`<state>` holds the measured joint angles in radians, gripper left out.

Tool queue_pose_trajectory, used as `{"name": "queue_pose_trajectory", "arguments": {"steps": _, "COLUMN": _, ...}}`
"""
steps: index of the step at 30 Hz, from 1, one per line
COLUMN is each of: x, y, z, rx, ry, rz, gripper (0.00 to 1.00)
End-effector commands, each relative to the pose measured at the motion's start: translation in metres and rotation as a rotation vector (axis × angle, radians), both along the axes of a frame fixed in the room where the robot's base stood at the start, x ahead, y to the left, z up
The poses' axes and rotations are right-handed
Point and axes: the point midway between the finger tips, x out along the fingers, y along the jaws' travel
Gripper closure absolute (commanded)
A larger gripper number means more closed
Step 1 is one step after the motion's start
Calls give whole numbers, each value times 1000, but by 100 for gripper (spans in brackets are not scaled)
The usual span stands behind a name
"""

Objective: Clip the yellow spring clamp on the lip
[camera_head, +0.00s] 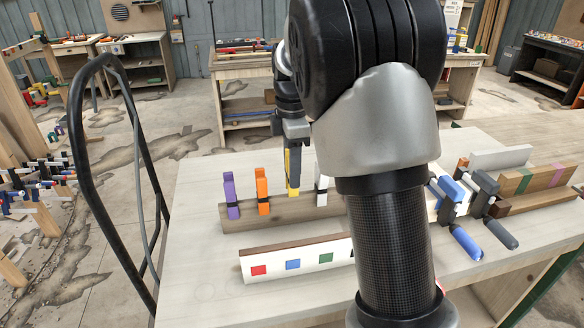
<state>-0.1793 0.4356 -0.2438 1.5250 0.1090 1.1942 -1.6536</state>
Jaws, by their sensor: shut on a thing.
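The yellow spring clamp (294,165) hangs upright below my gripper (295,143), which is shut on its upper part. The clamp's lower end is at the top of a wooden rail (280,213), between an orange clamp (262,190) and a white clamp (321,186). I cannot tell whether it touches the rail. A low white-faced strip (272,267) with a brown upper edge stands in front, bearing red, blue and green squares; it may be the lip. My arm hides the right ends of the rail and strip.
A purple clamp (231,196) sits on the rail left of the orange one. Bar clamps with blue (467,243) and dark handles and wooden boards (540,180) occupy the right of the pale table (200,292). The table's left part is clear. A black curved bar (136,150) rises at left.

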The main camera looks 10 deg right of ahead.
Motion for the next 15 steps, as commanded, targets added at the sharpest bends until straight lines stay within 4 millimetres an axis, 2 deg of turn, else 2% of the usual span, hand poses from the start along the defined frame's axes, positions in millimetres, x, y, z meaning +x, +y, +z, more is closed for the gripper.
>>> {"name": "queue_pose_trajectory", "arguments": {"steps": 15, "x": 0, "y": 0, "z": -7, "rx": 0, "ry": 1, "rz": 0, "gripper": 93}}
